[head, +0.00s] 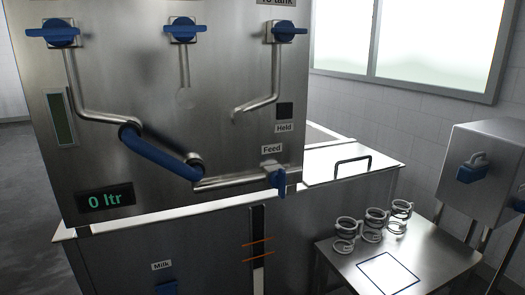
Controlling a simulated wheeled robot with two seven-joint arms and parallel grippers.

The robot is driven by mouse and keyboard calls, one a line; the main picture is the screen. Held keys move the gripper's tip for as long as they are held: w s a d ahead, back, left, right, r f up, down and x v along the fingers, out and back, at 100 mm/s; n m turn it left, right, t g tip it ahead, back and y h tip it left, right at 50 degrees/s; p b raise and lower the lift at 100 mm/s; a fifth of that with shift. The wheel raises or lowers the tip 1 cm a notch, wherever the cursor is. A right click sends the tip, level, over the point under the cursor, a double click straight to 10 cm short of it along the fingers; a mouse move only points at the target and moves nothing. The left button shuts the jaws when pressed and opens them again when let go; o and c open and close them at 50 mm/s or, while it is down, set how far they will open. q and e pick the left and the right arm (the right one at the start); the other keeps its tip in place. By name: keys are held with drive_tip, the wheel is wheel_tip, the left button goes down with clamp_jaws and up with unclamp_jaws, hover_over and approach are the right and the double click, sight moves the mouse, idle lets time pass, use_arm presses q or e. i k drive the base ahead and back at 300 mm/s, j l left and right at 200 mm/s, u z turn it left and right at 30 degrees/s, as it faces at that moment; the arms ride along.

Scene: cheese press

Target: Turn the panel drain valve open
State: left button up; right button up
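A steel panel carries several blue-handled valves, and no label in view reads drain. The upper left valve (53,32) has its handle crosswise above a bent pipe. The upper middle valve (184,29) has its handle crosswise above a short pipe (184,69) that points straight down. The upper right valve (284,31) also has its handle crosswise, above a pipe ending in an open bend (239,113). The valve under the Feed label (279,180) has its handle pointing down. I cannot tell which of these is the drain valve. Neither of my grippers shows.
A blue hose (158,154) joins two pipes across the panel. A display (104,199) reads 0 ltr. At right, a steel table (428,254) holds three ring-like fittings, beside a steel box (488,150).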

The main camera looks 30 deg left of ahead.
sight(57, 32)
drive_tip(key=u, duration=1.55)
